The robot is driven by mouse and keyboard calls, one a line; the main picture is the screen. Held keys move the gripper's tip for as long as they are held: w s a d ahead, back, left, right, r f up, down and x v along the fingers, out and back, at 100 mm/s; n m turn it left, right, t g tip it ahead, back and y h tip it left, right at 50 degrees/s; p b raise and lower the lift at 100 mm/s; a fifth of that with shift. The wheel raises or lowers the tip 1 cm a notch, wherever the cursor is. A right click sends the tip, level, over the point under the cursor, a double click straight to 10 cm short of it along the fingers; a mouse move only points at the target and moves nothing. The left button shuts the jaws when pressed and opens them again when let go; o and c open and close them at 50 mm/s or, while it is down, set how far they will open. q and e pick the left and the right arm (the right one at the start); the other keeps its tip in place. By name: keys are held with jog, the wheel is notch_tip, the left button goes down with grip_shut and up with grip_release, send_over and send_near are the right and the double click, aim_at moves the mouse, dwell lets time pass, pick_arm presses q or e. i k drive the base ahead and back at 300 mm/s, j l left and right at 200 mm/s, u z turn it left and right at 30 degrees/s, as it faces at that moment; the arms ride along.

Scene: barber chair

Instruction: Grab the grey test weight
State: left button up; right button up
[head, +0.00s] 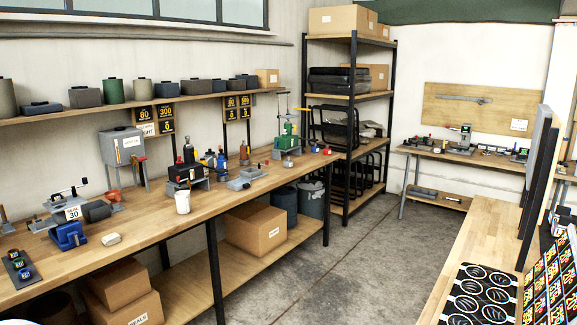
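Several grey pieces could be the grey test weight, and I cannot tell which one it is. A dark grey rounded piece (97,211) lies on the left workbench, beside a device with a "30" card (73,213). A flat grey block (240,181) lies farther along the same bench. Grey blocks (86,97) and a tall grey roll (7,98) stand on the wall shelf above. Neither of my grippers is in view.
The wooden workbench (160,240) runs along the left wall, with a blue vise (68,236) and a white cup (182,202) on it. Boxes (256,228) sit below. The concrete floor (330,260) is clear between it and the right bench (475,235).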

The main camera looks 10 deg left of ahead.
aim_at(287, 163)
jog(key=i+j, duration=0.15)
jog(key=j, duration=0.2)
jog(key=i+j, duration=0.15)
jog(key=j, duration=0.15)
jog(key=i+j, duration=0.1)
jog(key=j, duration=0.25)
jog(key=i+j+u, duration=0.1)
jog(key=j, duration=0.2)
jog(key=i+j+z, duration=0.15)
jog(key=i, duration=0.4)
jog(key=i+j+z, duration=0.15)
jog(key=i+j, duration=0.15)
jog(key=i, duration=0.25)
jog(key=i+j+z, duration=0.15)
jog(key=i+j, duration=0.2)
jog(key=i, duration=0.2)
jog(key=i+l, duration=0.15)
jog(key=i, duration=1.05)
jog(key=i+l, duration=0.15)
jog(key=i, duration=1.05)
jog(key=l+z, duration=0.05)
